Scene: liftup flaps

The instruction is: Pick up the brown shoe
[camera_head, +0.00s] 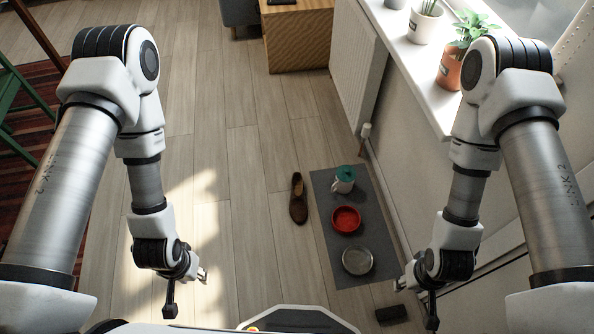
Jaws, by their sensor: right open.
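The brown shoe (298,199) lies on the wooden floor near the middle of the head view, just left of a grey mat. Its toe end points toward me and nothing touches it. My right gripper (416,296) hangs low at the lower right, open, right of the mat and well apart from the shoe.
The grey mat (325,214) carries a red bowl (346,219), a metal bowl (358,261) and a white mug with a green top (344,180). A dark block (391,314) lies near the mat's front. A radiator (354,62) and windowsill (424,75) bound the right. Floor left of the shoe is clear.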

